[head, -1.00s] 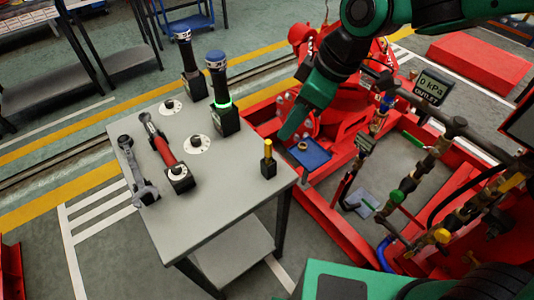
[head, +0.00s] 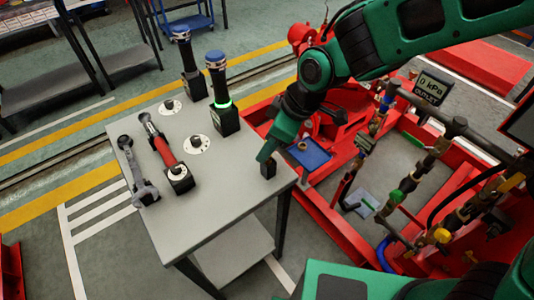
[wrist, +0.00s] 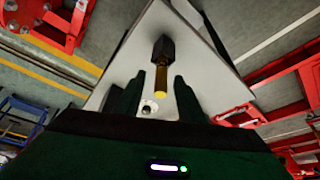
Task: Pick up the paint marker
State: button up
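The paint marker (wrist: 161,82) is a yellow stick standing in a small black holder (head: 268,169) near the right corner of the grey table (head: 215,215). In the wrist view it lies between the two fingers of my gripper (wrist: 151,95), with a visible gap on each side, and the black holder (wrist: 163,47) shows beyond it. In the head view my gripper (head: 267,153) is at the holder and hides the yellow marker. The fingers are open and apart from the marker.
A red-handled tool (head: 163,148), a wrench (head: 134,165) and two upright black tools with blue tops (head: 218,80) (head: 184,55) stand or lie on the table's left and back. The red pumpset frame (head: 330,215) borders the table's right side. The table's front is clear.

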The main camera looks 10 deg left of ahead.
jog(key=shift+f, duration=0.15)
grip_shut()
notch_tip(320, 180, up, 10)
jog(key=shift+r, duration=0.1)
dwell(0.6)
jog(key=shift+a, duration=0.1)
